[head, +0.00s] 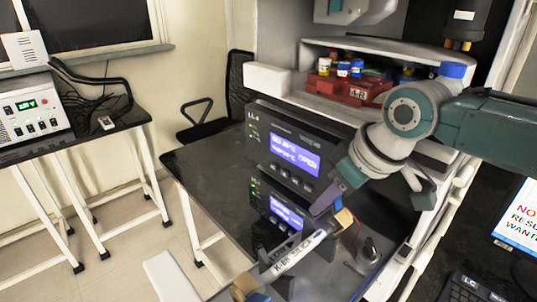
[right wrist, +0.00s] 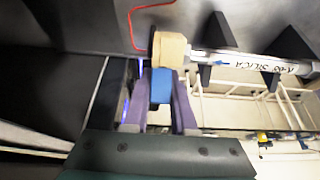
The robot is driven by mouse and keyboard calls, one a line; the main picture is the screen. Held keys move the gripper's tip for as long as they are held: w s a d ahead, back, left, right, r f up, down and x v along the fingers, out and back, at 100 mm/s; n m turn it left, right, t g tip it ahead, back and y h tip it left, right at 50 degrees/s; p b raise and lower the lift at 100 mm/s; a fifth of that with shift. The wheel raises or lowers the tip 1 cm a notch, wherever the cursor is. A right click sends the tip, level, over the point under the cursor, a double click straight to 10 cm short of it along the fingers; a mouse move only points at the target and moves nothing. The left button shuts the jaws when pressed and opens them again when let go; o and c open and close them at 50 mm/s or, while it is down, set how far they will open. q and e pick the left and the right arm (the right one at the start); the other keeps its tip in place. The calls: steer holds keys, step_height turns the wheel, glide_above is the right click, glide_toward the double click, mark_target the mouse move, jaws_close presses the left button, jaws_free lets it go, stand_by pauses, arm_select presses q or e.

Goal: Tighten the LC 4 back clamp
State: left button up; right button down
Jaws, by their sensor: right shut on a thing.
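The LC-4 unit (head: 290,150) stands on the dark table, with lit blue screens. A white column (head: 293,252) marked SILICA lies in a holder in front of it; it also shows in the right wrist view (right wrist: 265,66). At its back end is a tan clamp block (head: 344,218), also in the right wrist view (right wrist: 169,50). My right gripper (head: 326,202), with purple fingers, is shut on the blue knob (right wrist: 161,86) of this back clamp. A second tan block (head: 244,284) with a blue knob sits at the front end. My left gripper is not in view.
A shelf above holds a red rack (head: 347,89) with several capped vials. A white instrument (head: 30,107) is on the left table. A sign and keyboard are at the right.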

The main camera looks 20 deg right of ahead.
steer(key=shift+w+a+f+g+b, duration=0.15)
steer(key=shift+w+f+g+b, duration=0.15)
steer(key=shift+g, duration=0.2)
steer(key=f+g+h+b, duration=0.1)
steer(key=g+b, duration=0.2)
steer(key=b, duration=0.2)
steer(key=shift+f+h+b, duration=0.1)
steer(key=shift+h+b, duration=0.2)
steer(key=shift+g+b, duration=0.6)
steer(key=shift+b, duration=0.4)
steer(key=shift+s, duration=0.1)
steer(key=c, duration=0.7)
jaws_free()
step_height(320, 180, up, 10)
steer(key=shift+p, duration=0.6)
